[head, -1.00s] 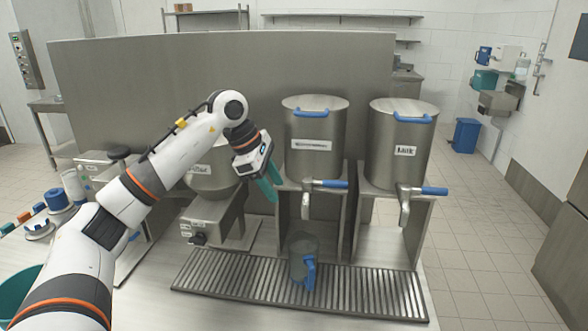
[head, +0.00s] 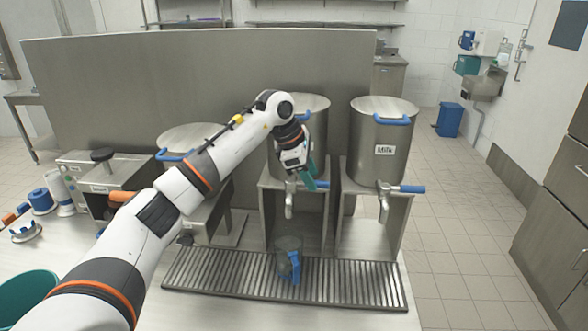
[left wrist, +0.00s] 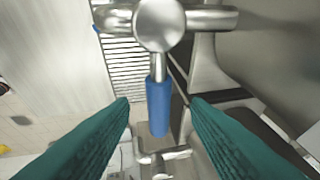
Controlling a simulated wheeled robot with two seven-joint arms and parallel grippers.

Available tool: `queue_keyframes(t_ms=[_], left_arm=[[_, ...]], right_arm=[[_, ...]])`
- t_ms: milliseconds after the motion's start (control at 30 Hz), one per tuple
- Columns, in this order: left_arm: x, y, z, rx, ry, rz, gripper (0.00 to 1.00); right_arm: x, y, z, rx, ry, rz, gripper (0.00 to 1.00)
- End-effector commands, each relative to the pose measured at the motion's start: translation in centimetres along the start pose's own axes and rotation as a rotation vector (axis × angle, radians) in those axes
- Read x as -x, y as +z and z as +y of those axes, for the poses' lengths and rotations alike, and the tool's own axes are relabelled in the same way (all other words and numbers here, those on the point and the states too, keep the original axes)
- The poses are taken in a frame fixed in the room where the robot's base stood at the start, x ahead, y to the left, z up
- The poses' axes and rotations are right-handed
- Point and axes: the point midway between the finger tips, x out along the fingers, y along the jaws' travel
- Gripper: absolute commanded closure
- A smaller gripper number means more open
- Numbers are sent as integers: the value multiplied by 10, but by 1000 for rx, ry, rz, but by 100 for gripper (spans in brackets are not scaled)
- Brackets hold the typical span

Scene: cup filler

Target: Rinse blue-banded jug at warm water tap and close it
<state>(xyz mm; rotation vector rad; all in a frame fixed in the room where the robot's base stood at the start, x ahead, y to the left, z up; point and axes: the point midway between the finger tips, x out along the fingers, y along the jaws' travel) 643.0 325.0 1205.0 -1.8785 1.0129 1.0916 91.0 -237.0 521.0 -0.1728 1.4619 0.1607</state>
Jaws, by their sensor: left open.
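The clear jug with a blue handle (head: 287,252) stands upright on the drain grate, under the middle urn's tap spout (head: 289,203). The middle urn (head: 311,113) is partly hidden behind my left arm, and its label does not show. Its tap has a blue lever (head: 322,184) pointing right. My left gripper (head: 309,182) is open at this lever. In the left wrist view the blue lever (left wrist: 158,106) lies between the green fingers (left wrist: 160,103), with gaps on both sides. No water stream shows. My right gripper is not in view.
The milk urn (head: 382,140) with its blue-levered tap (head: 410,189) stands to the right. Another urn (head: 190,139) stands left, behind my arm. The slatted drain grate (head: 350,286) runs along the front, clear right of the jug. A metal panel (head: 110,95) rises behind.

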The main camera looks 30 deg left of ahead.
Motion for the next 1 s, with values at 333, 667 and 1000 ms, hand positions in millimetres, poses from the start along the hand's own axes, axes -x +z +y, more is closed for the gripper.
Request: queue_keyframes(t_ms=[333,667,1000], left_arm=[[-9,2,1,1,2,-1,57],[-9,2,1,1,2,-1,99],[-5,3,6,-110,49,23,100]], right_arm=[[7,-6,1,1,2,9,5],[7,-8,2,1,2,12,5],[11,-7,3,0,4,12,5]])
